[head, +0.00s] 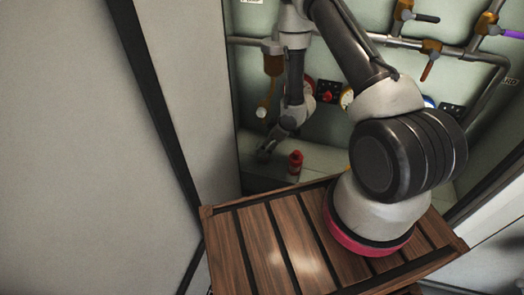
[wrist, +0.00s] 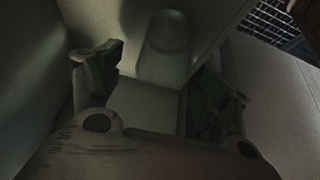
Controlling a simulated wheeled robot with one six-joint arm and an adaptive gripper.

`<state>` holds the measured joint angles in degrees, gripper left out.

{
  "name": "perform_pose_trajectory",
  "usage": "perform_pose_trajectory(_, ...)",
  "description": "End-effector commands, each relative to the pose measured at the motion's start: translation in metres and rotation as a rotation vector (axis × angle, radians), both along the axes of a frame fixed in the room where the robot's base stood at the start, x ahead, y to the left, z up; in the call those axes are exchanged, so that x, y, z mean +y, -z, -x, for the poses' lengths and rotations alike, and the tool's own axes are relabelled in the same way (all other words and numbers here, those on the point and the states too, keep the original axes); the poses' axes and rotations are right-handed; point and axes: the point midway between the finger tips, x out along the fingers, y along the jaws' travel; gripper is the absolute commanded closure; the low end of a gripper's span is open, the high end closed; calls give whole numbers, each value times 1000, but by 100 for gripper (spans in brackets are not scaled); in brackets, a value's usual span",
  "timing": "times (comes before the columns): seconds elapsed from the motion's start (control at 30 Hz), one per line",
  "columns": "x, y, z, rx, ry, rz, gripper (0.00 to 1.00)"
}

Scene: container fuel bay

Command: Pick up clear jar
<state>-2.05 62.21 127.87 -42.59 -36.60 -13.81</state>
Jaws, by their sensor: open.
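The clear jar (wrist: 166,45) shows in the wrist view, dim and see-through, near the top middle. It stands on a pale surface beyond my fingertips, in line with the gap between them. My gripper (wrist: 160,78) is open, with one finger on each side of the picture and nothing between them. In the head view my gripper (head: 265,151) is small and dark, low in the bay near the left wall. I cannot make out the jar in the head view. The wrist picture is dark, so the distance to the jar is hard to tell.
A red bottle (head: 295,163) stands on the pale bay floor just right of my gripper. Pipes with valves (head: 431,47) run along the back wall. A pale wall panel (head: 190,80) is close on the left. A dark grille (wrist: 275,22) shows at the wrist view's upper right.

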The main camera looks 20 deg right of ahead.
Motion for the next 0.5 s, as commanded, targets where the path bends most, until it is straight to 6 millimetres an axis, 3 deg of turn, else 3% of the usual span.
perform_pose_trajectory(0.33, 22, 45, -11, 2, -2, 0, 23)
perform_pose_trajectory(0.5, 28, 58, -15, 1, -1, 1, 23)
